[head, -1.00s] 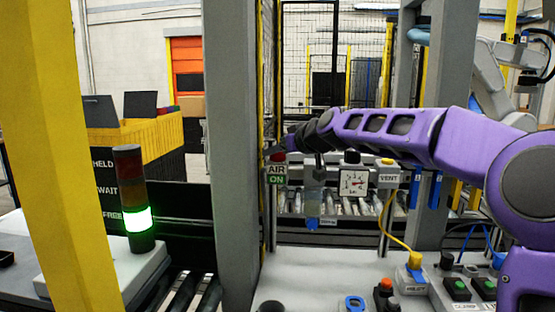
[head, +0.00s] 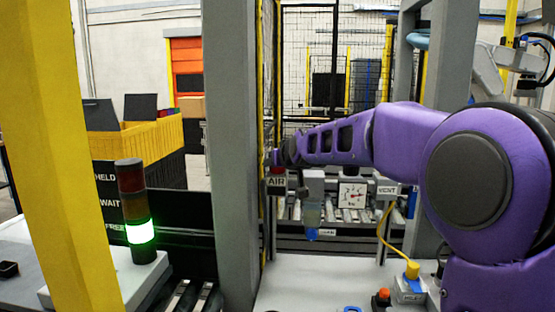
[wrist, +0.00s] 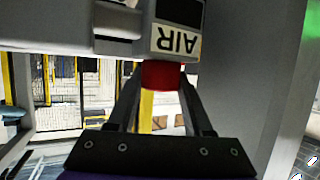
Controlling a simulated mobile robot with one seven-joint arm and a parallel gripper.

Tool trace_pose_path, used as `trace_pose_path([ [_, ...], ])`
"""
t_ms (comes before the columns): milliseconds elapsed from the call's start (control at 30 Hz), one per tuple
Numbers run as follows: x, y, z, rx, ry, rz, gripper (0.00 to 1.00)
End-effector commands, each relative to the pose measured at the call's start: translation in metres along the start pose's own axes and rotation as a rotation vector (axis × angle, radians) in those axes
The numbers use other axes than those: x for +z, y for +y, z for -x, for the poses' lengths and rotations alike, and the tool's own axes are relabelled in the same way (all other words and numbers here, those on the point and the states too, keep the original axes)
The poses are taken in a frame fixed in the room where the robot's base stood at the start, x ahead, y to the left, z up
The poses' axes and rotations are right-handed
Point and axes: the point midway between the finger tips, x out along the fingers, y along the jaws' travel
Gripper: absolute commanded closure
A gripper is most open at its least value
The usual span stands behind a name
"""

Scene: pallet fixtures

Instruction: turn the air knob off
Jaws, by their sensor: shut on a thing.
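The red air knob (wrist: 160,75) sits between the fingertips of my gripper (wrist: 161,84) in the wrist view, with a finger on each side. My gripper is shut on it. Beside the knob is the white AIR label (wrist: 177,40), upside down in this view, with a dark panel next to it. There the knob shows only as a little red above the label, and my fingertips are too small to make out.
A gauge (head: 352,195) and a VENT label (head: 387,190) stand right of the air unit. A grey post (head: 232,150) rises close on the left. A yellow hose (head: 386,240) hangs on the right. The lamp tower (head: 138,215) glows green at FREE.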

Motion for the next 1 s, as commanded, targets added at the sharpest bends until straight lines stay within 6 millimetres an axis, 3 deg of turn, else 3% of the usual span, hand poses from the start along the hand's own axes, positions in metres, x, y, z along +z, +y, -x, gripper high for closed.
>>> trace_pose_path([
  [667,0.0012,0.0005,-0.0005,0.019,-0.002,-0.008,1.0],
  [700,0.0013,0.0005,-0.0005,0.019,-0.002,-0.008,0.44],
  [833,0.0011,0.0003,-0.0004,0.018,-0.002,-0.008,0.21],
  [1000,0.0007,0.0001,-0.0003,0.018,-0.001,-0.008,0.19],
])
